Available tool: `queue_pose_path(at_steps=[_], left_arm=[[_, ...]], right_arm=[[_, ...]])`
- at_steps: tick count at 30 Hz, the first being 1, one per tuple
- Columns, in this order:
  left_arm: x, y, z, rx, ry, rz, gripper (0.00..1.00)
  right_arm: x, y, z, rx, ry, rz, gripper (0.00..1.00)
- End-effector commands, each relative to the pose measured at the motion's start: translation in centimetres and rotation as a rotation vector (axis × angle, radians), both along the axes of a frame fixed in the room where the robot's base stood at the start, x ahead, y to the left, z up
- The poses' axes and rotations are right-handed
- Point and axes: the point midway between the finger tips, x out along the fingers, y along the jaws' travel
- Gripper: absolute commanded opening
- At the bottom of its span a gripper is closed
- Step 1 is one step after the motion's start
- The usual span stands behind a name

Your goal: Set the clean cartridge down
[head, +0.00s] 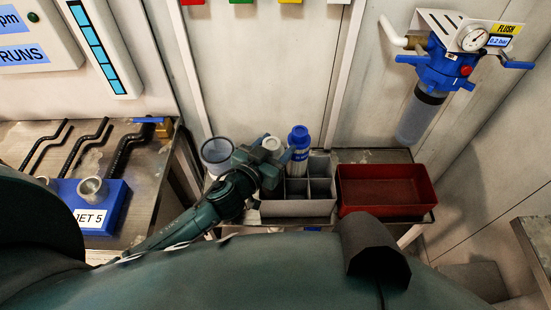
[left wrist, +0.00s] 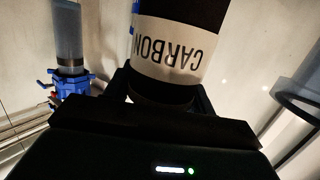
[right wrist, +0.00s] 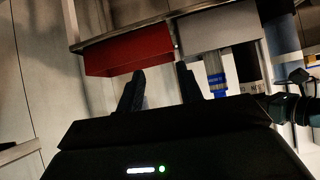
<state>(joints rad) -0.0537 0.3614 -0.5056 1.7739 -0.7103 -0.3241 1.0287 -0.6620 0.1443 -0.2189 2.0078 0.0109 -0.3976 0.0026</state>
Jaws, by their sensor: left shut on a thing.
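My left gripper (head: 271,153) is shut on a dark cartridge with a white CARBON label (left wrist: 172,50), upside down in the left wrist view. In the head view only its pale round top (head: 272,143) shows clearly; the gripper hides the rest. It is by the left rear of the grey divided crate (head: 297,208); I cannot tell whether the cartridge touches anything below. A blue-topped cartridge (head: 299,143) stands upright at the crate's rear, just right of the gripper. My right gripper (right wrist: 160,75) is open and empty, its fingers apart below the crate and red tray in its view.
The red tray (head: 386,207) right of the crate is empty. A blue filter housing (head: 432,72) with a gauge hangs on the wall. A blue JET 5 block (head: 118,207) lies on the left bench.

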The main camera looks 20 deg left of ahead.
Motion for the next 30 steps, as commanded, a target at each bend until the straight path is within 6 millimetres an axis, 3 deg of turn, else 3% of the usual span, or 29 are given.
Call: queue_pose_path(at_steps=[7, 13, 21, 22, 30], left_arm=[[0.0, 0.0, -3.5, 0.000, 0.001, 0.001, 0.05], [0.0, 0.0, -3.8, 0.000, -0.001, -0.001, 0.05], [0.0, 0.0, -4.3, 0.000, -0.001, -0.001, 0.05], [0.0, 0.0, -4.3, 0.001, 0.002, 0.000, 0.57], [0.0, 0.0, -4.2, 0.001, 0.002, 0.000, 0.77]], right_arm=[[0.2, 0.3, -0.8, 0.006, -0.012, 0.007, 0.36], [0.4, 0.6, 0.1, 0.008, -0.033, 0.020, 0.36], [0.3, 0.6, -0.5, 0.006, -0.030, 0.024, 0.36], [0.3, 0.6, -0.3, 0.007, -0.031, 0.024, 0.36], [0.1, 0.7, -0.4, 0.008, -0.026, 0.026, 0.36]])
